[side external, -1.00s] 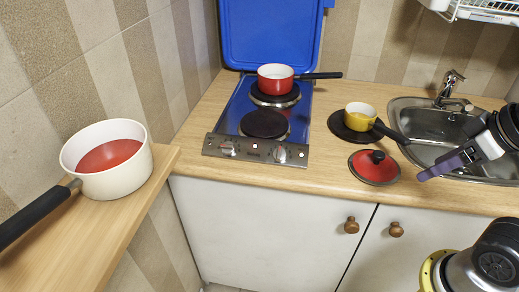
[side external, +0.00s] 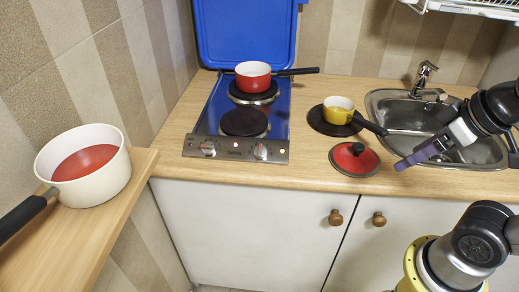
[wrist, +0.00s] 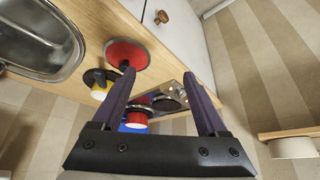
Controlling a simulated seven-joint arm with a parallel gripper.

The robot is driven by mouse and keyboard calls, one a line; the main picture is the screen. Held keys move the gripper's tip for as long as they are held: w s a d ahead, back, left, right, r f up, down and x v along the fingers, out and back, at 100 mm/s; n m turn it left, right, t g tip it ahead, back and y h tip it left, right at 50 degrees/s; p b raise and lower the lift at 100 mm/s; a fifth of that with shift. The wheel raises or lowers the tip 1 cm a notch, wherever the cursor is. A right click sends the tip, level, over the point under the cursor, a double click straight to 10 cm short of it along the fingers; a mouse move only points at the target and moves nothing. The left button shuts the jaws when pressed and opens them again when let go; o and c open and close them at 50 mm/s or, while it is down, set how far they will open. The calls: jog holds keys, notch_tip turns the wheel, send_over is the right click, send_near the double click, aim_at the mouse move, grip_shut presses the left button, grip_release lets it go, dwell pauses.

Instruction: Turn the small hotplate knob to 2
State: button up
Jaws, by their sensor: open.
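The blue hob (side external: 215,105) has a steel front panel (side external: 235,158) with a left knob (side external: 208,148) and a right knob (side external: 261,151). I cannot tell which knob serves the small hotplate, and the dial marks are too small to read. The front hotplate (side external: 244,122) is bare. A red pot (side external: 253,76) stands on the rear hotplate (side external: 254,95). My gripper (side external: 405,160) is open and empty, well right of the knobs, above the counter by the sink. In the wrist view my gripper (wrist: 158,74) shows two spread fingers, with the hob beyond and between them.
A red lid (side external: 355,160) lies on the counter between hob and gripper. The sink (side external: 385,108) is at right. A white pot (side external: 110,178) stands on the left shelf. The blue hob cover (side external: 245,35) is raised.

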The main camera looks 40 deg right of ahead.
jog(key=w+a+r+m+g, duration=0.1)
jog(key=w+a+r+m, duration=0.1)
jog(key=w+r+m, duration=0.5)
jog(key=w+a+r+m+g, duration=0.1)
jog(key=w+r, duration=0.4)
jog(key=w, duration=0.5)
jog(key=g, duration=0.4)
send_over(260, 148)
notch_tip(260, 148, down, 13)
jog(key=shift+m, duration=0.4)
notch_tip(260, 148, down, 13)
jog(key=shift+r, duration=0.15)
jog(key=shift+c, duration=0.2)
grip_shut()
